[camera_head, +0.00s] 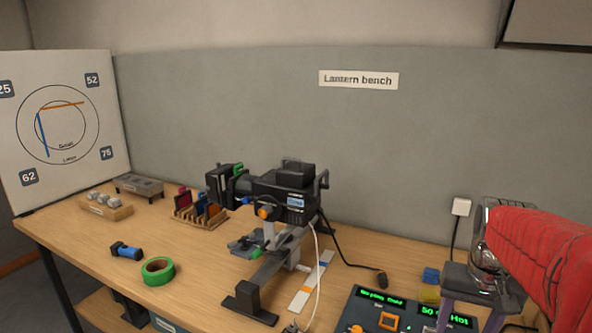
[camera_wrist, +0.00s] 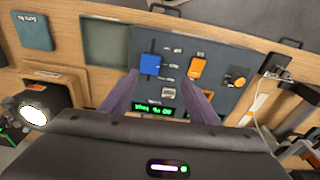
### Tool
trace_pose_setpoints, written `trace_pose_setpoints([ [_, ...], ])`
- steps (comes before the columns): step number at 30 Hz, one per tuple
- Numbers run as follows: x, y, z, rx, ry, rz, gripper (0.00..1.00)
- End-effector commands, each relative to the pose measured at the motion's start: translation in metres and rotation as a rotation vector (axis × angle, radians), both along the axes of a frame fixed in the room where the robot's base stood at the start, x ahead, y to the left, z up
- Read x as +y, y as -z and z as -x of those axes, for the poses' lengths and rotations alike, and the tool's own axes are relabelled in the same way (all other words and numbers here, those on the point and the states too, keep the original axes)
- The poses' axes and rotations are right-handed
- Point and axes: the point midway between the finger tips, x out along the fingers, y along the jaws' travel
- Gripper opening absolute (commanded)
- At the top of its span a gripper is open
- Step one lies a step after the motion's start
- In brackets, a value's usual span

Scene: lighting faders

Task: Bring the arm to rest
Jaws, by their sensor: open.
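My gripper (camera_head: 470,316) is at the lower right in the head view, at the end of my red-sleeved arm. Its two purple fingers are apart and point down over the right part of a dark fader console (camera_head: 352,318). In the wrist view my gripper (camera_wrist: 158,77) is open, with nothing seen held between the fingers. The blue fader cap (camera_wrist: 150,64) lies just beyond and between the fingertips, and whether they touch it I cannot tell. An orange fader cap (camera_wrist: 197,67) and an orange knob (camera_wrist: 236,79) are to its right.
A black lantern (camera_head: 285,195) stands on the wooden bench left of the console. Green tape (camera_head: 158,270), a blue torch (camera_head: 126,251) and a rack of coloured pieces (camera_head: 199,210) lie farther left. A white cable hangs near the console.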

Motion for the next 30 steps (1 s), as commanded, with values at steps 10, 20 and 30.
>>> trace_pose_setpoints([
  [10,0.076,0.004,0.026,-0.125,-0.142,0.055,0.55],
  [20,0.141,0.008,0.058,-0.245,-0.297,0.086,0.55],
  [30,0.192,-0.005,0.085,-0.365,-0.457,0.094,0.55],
])
